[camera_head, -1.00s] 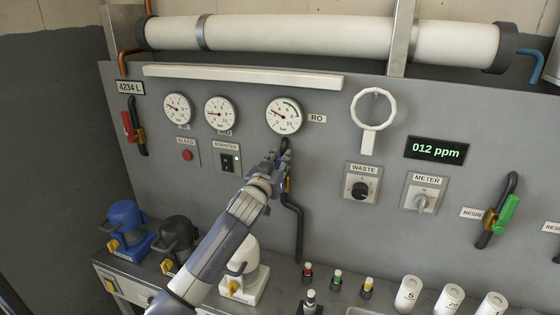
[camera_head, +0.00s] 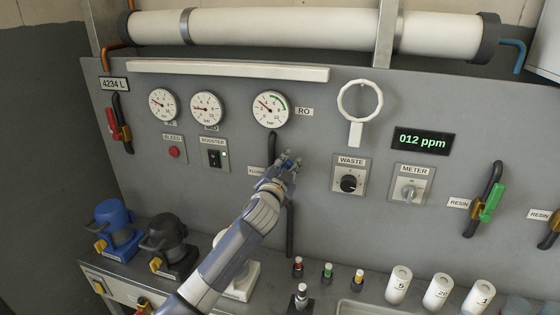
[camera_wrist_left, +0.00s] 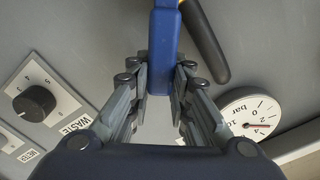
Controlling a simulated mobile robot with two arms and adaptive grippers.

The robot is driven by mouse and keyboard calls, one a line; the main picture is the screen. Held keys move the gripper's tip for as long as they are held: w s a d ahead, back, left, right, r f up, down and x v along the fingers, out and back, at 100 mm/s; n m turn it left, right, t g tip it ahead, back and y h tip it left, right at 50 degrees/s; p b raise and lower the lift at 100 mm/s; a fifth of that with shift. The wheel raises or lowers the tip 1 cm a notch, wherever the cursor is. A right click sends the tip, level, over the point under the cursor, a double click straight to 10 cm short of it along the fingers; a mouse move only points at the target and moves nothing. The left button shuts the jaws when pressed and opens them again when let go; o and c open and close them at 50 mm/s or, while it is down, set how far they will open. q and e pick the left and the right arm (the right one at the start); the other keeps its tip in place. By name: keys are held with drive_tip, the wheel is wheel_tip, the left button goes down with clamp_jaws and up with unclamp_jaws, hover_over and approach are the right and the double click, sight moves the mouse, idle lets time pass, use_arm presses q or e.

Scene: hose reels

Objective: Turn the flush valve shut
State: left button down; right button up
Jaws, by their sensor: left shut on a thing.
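The flush valve's blue lever (camera_wrist_left: 165,45) stands between the two fingers of my left gripper (camera_wrist_left: 162,92) in the left wrist view, and the fingers are shut on it. In the head view the left gripper (camera_head: 288,162) is in front of the panel, below the RO gauge, and hides the lever and valve body. The valve's black pipe (camera_head: 290,230) shows below the gripper, with a short piece above it. A partly covered label (camera_head: 256,171) shows just left of the gripper. My right gripper is not in view.
The WASTE knob (camera_head: 348,183) is close to the right of the gripper, with the METER switch (camera_head: 409,190) beyond. The RO gauge (camera_head: 271,110) is above, the BOOSTER switch (camera_head: 215,158) left.

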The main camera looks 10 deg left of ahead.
use_arm(q)
drive_tip(key=d+f+m, duration=0.1)
drive_tip(key=m, duration=0.1)
drive_tip(key=d+f+m+b, duration=0.1)
drive_tip(key=d+f+m, duration=0.1)
drive_tip(key=f+m, duration=0.1)
drive_tip(key=shift+m+b, duration=0.3)
drive_tip(key=shift+b, duration=0.05)
drive_tip(key=f+m, duration=0.1)
drive_tip(key=f+m+b, duration=0.1)
drive_tip(key=m, duration=0.1)
drive_tip(key=shift+d+f, duration=0.2)
drive_tip(key=shift+d, duration=0.1)
drive_tip(key=shift+s+d+f+m, duration=0.1)
drive_tip(key=shift+f+m, duration=0.65)
drive_tip(key=shift+m, duration=0.25)
drive_tip(key=c, duration=1.4)
unclamp_jaws()
drive_tip(key=shift+c, duration=0.2)
drive_tip(key=s, duration=1.2)
drive_tip(key=shift+a, duration=0.25)
